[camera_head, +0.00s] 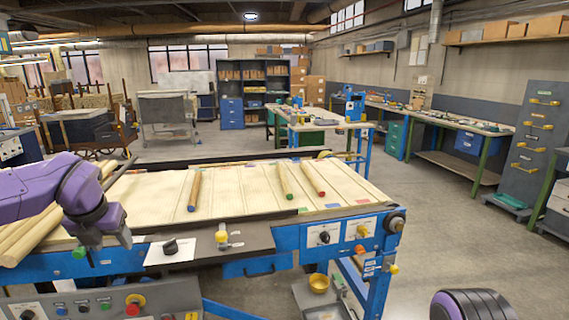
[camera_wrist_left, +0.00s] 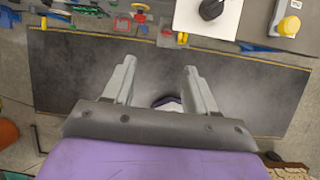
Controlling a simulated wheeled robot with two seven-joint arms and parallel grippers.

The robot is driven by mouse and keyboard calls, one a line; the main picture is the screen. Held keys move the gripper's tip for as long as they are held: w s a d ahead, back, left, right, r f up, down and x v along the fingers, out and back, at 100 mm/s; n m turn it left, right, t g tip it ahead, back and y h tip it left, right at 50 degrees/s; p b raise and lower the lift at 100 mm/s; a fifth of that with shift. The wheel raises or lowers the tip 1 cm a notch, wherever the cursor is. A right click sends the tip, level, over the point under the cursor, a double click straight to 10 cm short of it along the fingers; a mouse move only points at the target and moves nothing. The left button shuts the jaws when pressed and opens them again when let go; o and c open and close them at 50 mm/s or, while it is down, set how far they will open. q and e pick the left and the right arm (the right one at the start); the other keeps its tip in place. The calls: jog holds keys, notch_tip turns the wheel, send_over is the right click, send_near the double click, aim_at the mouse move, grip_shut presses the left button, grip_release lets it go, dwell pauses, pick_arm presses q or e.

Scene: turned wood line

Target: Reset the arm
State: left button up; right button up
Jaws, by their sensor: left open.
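My left arm comes in from the left in the head view, purple with a dark wrist. Its gripper (camera_head: 102,246) points down at the front left edge of the conveyor (camera_head: 240,188). In the left wrist view the two grey fingers (camera_wrist_left: 158,68) stand apart with nothing between them, over a dark flat surface (camera_wrist_left: 240,85). My right gripper is out of view; a purple and black part of mine shows at the bottom right of the head view.
Wooden rods with a blue end (camera_head: 194,190), a green end (camera_head: 284,180) and a red end (camera_head: 313,180) lie on the conveyor. More pale rods (camera_head: 30,235) lie beside my left arm. A control panel (camera_head: 90,305) with buttons is below. Floor at right is clear.

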pick_arm(q)
notch_tip(320, 180, down, 13)
jog(key=a+m+t+y, duration=0.2)
jog(key=m+y, duration=0.5)
jog(key=m, duration=0.4)
jog(key=s+d+f+m+t+h+b, duration=0.1)
jog(key=s+d+f+m, duration=0.15)
jog(key=f+m, duration=0.4)
jog(key=s+d+f+m+t+h, duration=0.15)
jog(key=s+f+m, duration=0.25)
jog(key=f, duration=0.5)
jog(key=s+d+f+m+g, duration=0.1)
jog(key=s+f+m+g, duration=0.1)
jog(key=s+f, duration=0.4)
jog(key=s+d+f+m+g+h+b, duration=0.1)
jog(key=s+f+m, duration=0.3)
jog(key=s, duration=0.8)
jog(key=s+d+f+m+g+h, duration=0.1)
jog(key=s+d+f+m+g, duration=0.2)
jog(key=s+f, duration=0.5)
jog(key=shift+s+m, duration=0.4)
jog(key=shift+m, duration=0.15)
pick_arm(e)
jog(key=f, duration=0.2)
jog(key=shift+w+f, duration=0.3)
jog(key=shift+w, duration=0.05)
pick_arm(q)
jog(key=shift+h, duration=0.25)
